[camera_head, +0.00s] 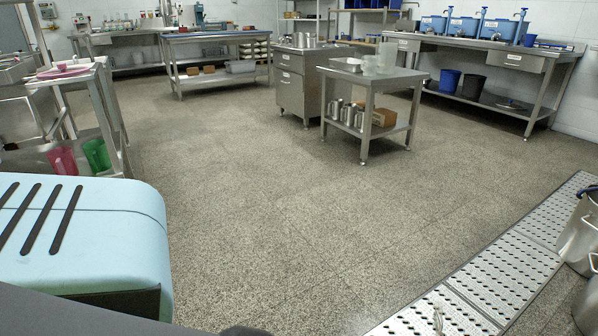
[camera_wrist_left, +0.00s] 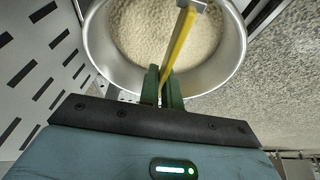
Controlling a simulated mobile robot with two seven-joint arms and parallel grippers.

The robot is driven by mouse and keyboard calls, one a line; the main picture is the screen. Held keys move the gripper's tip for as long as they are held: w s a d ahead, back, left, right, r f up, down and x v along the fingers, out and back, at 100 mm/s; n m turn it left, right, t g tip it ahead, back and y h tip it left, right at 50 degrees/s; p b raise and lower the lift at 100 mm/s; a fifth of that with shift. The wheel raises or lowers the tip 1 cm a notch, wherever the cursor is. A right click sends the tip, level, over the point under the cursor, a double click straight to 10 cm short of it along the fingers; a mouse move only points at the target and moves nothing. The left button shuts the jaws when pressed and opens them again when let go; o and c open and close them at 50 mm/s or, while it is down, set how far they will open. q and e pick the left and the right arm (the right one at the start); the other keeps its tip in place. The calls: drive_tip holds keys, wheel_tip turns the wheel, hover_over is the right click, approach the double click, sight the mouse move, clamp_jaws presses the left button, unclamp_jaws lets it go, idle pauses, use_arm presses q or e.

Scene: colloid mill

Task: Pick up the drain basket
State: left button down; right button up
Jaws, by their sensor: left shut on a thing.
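In the left wrist view, my left gripper (camera_wrist_left: 163,78) has its two green fingers shut on a yellow bar handle (camera_wrist_left: 180,42). The handle runs over a round metal vessel with a bright rim, which looks like the drain basket (camera_wrist_left: 96,40). A small grey block sits at the handle's far end. The vessel's inside is pale and speckled; I cannot tell whether this is its bottom or something in it. The near part of the rim is hidden behind my fingers. Neither gripper nor the basket shows in the head view.
A perforated metal drain cover (camera_head: 500,285) runs along the floor at the lower right, with steel pots (camera_head: 580,240) beside it. A small steel table (camera_head: 395,80) with jars stands mid-room. Workbenches line the back. The speckled floor (camera_head: 270,200) between is clear.

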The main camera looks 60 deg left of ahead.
drive_tip(key=shift+s, duration=0.4)
use_arm(q)
drive_tip(key=shift+r, duration=0.15)
use_arm(e)
drive_tip(key=shift+r, duration=0.1)
